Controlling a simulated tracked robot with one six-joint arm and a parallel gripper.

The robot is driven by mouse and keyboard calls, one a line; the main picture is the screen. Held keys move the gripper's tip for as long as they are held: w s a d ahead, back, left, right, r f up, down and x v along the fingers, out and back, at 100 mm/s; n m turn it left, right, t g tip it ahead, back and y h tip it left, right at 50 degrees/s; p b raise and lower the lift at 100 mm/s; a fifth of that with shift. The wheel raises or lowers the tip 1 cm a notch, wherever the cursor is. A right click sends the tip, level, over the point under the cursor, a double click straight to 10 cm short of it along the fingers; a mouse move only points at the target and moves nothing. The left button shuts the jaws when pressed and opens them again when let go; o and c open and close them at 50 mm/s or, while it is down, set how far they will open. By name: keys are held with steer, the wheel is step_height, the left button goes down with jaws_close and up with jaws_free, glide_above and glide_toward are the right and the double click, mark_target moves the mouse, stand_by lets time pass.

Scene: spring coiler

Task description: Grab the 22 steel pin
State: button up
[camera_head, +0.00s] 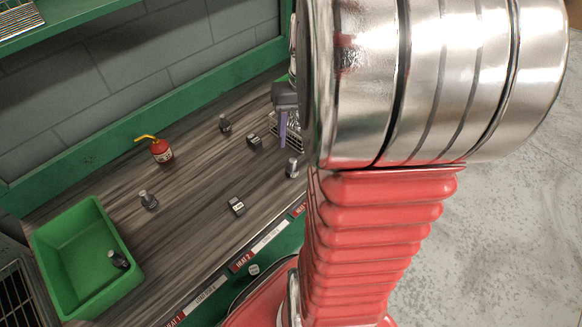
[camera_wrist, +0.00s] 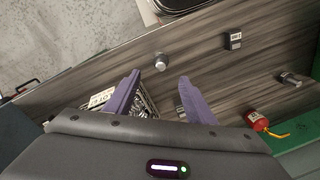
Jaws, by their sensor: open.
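Several small steel pins stand on the wooden bench; no number on them is legible, so I cannot tell which is the 22 pin. One steel pin (camera_head: 292,167) stands near the bench's front edge, close to my gripper (camera_head: 284,143). In the wrist view that pin (camera_wrist: 161,62) shows just beyond and between the purple fingertips of my gripper (camera_wrist: 160,76). The fingers are apart, with nothing held between them. Other pins stand at the bench's left (camera_head: 148,200) and back (camera_head: 224,124).
The green bin (camera_head: 70,229) sits at the bench's left end. A red oil can (camera_head: 161,151) stands toward the back. Small labelled blocks (camera_head: 236,206) (camera_head: 254,142) lie on the bench. A wire basket (camera_wrist: 147,110) is partly hidden behind my fingers. My arm covers the bench's right side.

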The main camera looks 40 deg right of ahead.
mark_target(293, 160)
steer(key=f, duration=0.5)
steer(key=shift+w+a+f, duration=0.15)
steer(key=shift+a+f, duration=0.05)
steer(key=shift+f, duration=0.1)
steer(key=shift+w+a+f, duration=0.1)
steer(key=shift+a+f, duration=0.05)
steer(key=shift+f, duration=1.15)
steer(key=shift+w+a+f, duration=0.1)
steer(key=shift+f, duration=1.2)
steer(key=shift+c, duration=0.6)
steer(key=c, duration=1.1)
